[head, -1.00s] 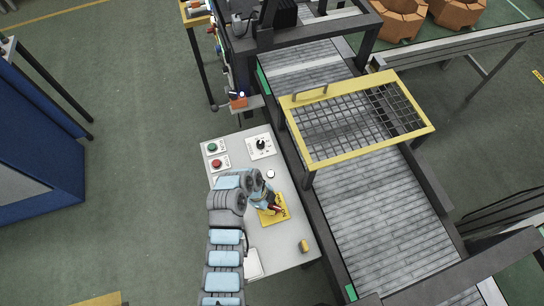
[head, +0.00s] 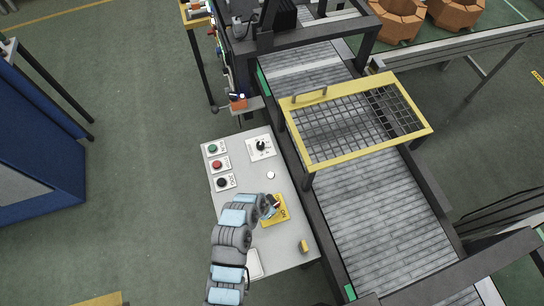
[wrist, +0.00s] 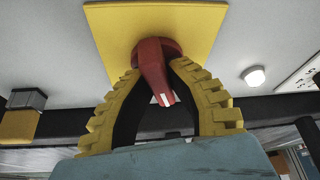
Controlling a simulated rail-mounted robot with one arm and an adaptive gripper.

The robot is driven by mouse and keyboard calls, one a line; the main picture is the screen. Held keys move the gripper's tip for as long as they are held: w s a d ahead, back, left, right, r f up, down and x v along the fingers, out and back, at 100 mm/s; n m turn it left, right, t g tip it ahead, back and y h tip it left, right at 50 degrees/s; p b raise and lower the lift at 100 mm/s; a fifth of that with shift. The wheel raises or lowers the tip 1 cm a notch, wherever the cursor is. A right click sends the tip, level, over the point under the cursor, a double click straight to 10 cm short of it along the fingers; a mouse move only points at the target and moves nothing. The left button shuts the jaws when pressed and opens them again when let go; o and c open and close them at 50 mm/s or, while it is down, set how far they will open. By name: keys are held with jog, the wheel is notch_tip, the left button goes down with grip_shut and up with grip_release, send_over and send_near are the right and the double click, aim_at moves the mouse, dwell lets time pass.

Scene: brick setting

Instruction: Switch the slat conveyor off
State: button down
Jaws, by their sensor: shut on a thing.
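A red rotary switch handle (wrist: 154,75) sits on a yellow plate (wrist: 205,35) in the wrist view. My gripper (wrist: 162,105) is shut on the handle, with its yellow ribbed fingers on either side of it. In the head view, my gripper (head: 272,207) is over the yellow plate (head: 278,219) on the grey control panel (head: 246,198), and hides the handle there. The slat conveyor (head: 382,225) runs along the right side of the panel. Whether its slats are moving cannot be told.
The panel also carries a green button (head: 212,148), a red button (head: 217,165), a black button (head: 222,182), a black selector (head: 261,146) and a white lamp (head: 271,175). A yellow-framed mesh guard (head: 355,118) stands over the conveyor. Open floor lies left of the panel.

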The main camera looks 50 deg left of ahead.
jog(key=n+y, duration=0.1)
jog(key=n, duration=0.1)
jog(key=n+y+p, duration=0.1)
jog(key=n, duration=0.2)
jog(key=shift+d+n+g, duration=0.1)
jog(key=shift+n+g, duration=0.2)
dwell(0.4)
jog(key=c, duration=1)
grip_release()
jog(key=shift+s+r, duration=0.1)
jog(key=shift+r, duration=0.35)
jog(key=v, duration=1.1)
jog(key=shift+s+d, duration=0.1)
